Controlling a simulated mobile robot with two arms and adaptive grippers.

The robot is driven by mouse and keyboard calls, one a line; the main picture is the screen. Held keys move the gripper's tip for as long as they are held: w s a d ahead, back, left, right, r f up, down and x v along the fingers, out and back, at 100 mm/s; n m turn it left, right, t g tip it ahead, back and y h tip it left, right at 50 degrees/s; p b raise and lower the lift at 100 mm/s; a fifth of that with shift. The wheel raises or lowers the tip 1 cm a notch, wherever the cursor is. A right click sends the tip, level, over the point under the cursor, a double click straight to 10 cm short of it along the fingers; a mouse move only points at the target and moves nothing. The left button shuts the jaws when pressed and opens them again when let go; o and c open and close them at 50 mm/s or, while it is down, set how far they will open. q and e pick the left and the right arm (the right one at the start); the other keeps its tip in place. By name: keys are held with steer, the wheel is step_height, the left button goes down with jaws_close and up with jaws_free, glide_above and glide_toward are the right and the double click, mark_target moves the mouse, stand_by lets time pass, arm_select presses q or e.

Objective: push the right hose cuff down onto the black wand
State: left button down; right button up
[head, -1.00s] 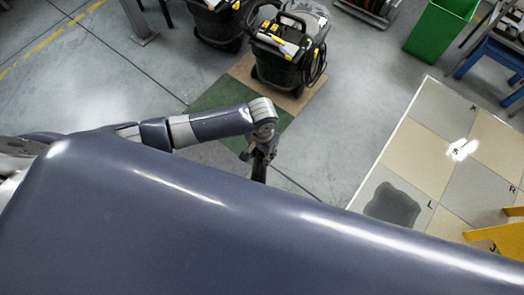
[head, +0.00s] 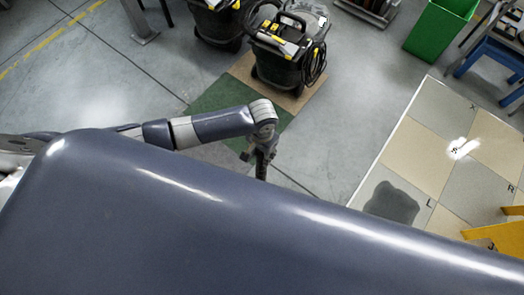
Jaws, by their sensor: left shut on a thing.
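My left gripper (head: 262,168) hangs down at the end of my left arm, over the grey floor just below the green mat square. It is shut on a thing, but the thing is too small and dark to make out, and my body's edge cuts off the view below. My right gripper is not in view. I cannot make out the right hose cuff or the black wand. A black and grey cleaning machine (head: 284,62) with yellow parts and a dark hose on its side stands beyond the gripper, apart from it.
A second machine (head: 214,22) stands at top left of the first. A checkered floor panel (head: 420,150) with a dark patch (head: 392,203) lies at right. A green bin (head: 438,30), a blue stand (head: 492,58) and a yellow piece (head: 497,232) are at right.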

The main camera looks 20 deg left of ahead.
arm_select(q)
steer(key=shift+f, duration=0.2)
stand_by(0.3)
steer(key=c, duration=1.1)
jaws_free()
steer(key=shift+o, duration=0.2)
steer(key=shift+r, duration=0.1)
